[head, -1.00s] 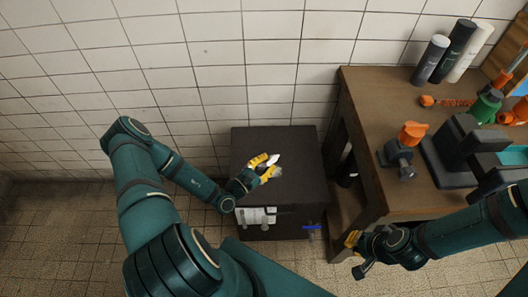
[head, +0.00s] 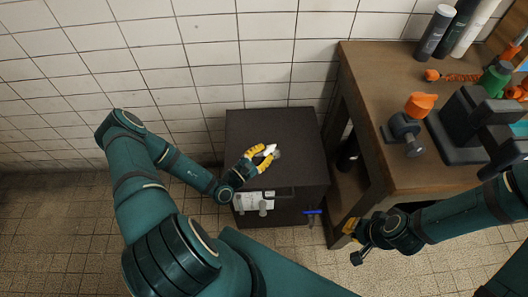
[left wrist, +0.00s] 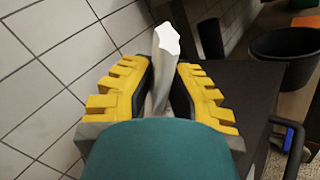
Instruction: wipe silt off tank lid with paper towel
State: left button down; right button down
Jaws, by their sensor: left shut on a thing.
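The tank is a dark box in the middle of the head view, and its flat dark brown lid (head: 275,124) faces up. My left gripper (head: 264,156) is over the lid's middle, shut on a white crumpled paper towel (head: 270,149). The towel (left wrist: 163,70) also sticks up between the yellow-padded fingers in the left wrist view. A small greyish patch, possibly silt (head: 278,155), shows beside the fingertips. I cannot tell whether the towel touches the lid. My right gripper (head: 353,240) is low in front of the bench, with its fingers partly hidden.
A brown workbench (head: 375,75) stands right of the tank, carrying a dark vise, an orange-topped tool (head: 412,115) and several bottles. A blue-handled valve (head: 312,212) is on the tank's front. White tiled wall stands behind; the floor at left is clear.

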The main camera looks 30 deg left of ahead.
pick_arm(q)
jog(key=shift+f+b, duration=0.4)
jog(key=shift+f, duration=0.35)
dwell(0.5)
